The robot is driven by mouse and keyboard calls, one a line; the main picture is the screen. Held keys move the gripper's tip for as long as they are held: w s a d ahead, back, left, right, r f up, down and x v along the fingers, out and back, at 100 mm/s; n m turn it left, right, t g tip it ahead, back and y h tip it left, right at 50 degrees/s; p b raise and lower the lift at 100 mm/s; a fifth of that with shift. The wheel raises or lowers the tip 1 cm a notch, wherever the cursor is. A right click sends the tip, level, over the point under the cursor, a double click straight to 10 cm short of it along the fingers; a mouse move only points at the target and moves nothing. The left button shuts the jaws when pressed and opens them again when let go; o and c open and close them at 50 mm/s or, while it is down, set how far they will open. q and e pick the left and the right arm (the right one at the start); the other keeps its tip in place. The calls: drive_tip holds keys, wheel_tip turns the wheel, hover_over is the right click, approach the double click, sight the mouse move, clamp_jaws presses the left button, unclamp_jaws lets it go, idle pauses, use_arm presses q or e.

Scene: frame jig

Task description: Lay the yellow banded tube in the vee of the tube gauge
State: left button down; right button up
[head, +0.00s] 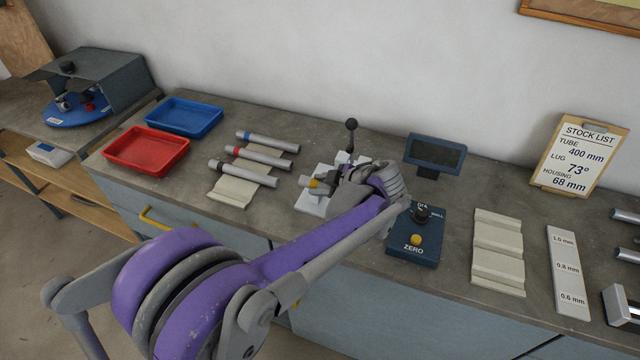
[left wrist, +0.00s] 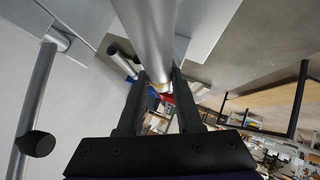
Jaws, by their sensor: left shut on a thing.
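The yellow banded tube (head: 319,184) shows only its end, with a yellow band, beside my left gripper (head: 345,180). The gripper is shut on the tube. The tube gauge (head: 308,203) has a pale base and an upright lever with a black knob; my gripper and forearm hide much of it, including the vee. The tube is over the gauge; I cannot tell whether it touches the vee. In the left wrist view the silver tube (left wrist: 150,40) runs between the two dark fingers of my left gripper (left wrist: 161,98). My right gripper is out of view.
Tubes with blue (head: 268,141), red (head: 258,157) and black (head: 243,173) bands lie on a pale rack (head: 232,192) left of the gauge. Red (head: 147,150) and blue (head: 185,117) trays stand farther left. A ZERO box (head: 414,241) and a display (head: 434,154) stand to the right.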

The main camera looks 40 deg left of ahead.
use_arm(q)
drive_tip(key=shift+s+d+f, duration=0.2)
drive_tip(key=shift+f, duration=0.5)
drive_tip(key=c, duration=0.5)
unclamp_jaws()
drive_tip(key=shift+c, duration=0.2)
drive_tip(key=shift+o, duration=0.2)
drive_tip(key=shift+d, duration=0.1)
drive_tip(key=r+v, duration=0.1)
drive_tip(key=v, duration=1)
drive_tip(key=shift+w+a, duration=0.15)
drive_tip(key=shift+a, duration=0.15)
